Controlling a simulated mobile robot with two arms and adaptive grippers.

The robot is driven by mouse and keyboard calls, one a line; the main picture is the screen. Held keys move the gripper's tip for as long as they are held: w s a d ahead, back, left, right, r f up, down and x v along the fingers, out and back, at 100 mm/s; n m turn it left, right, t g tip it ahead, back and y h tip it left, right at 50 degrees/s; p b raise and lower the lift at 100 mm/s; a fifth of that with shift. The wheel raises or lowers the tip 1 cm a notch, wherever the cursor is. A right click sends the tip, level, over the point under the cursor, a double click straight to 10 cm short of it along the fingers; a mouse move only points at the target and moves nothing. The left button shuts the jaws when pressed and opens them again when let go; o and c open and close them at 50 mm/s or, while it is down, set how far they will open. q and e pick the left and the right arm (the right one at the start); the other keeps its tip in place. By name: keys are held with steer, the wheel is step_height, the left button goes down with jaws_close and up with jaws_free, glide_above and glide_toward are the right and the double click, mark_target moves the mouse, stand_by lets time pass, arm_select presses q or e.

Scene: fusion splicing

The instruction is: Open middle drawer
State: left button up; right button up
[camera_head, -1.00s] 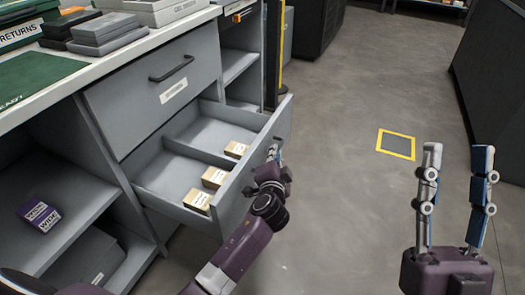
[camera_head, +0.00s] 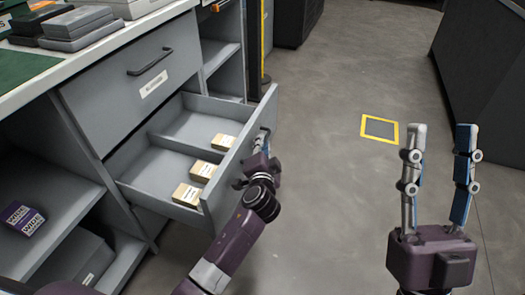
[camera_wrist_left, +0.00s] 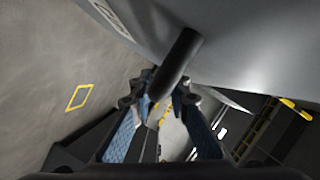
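The middle drawer (camera_head: 243,152) of the grey cabinet is pulled well out, below a closed drawer (camera_head: 152,92) with a dark handle and a white label. Its inside has a divider, and several small tan boxes (camera_head: 203,171) lie along the front. My left gripper (camera_head: 263,143) is at the outer face of the drawer front. In the left wrist view its fingers (camera_wrist_left: 162,97) are on both sides of the dark bar handle (camera_wrist_left: 180,60) and look closed on it; the exact contact is partly hidden. My right gripper (camera_head: 438,140) is open and empty above the floor.
Grey cases (camera_head: 82,27) stand on the countertop. An open shelf at the left holds a purple box (camera_head: 22,218). The floor to the right is clear around a yellow-outlined square (camera_head: 380,129). A dark cabinet (camera_head: 490,90) stands at the far right.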

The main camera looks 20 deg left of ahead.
arm_select(q)
steer(key=v, duration=1.1)
steer(key=shift+s, duration=0.3)
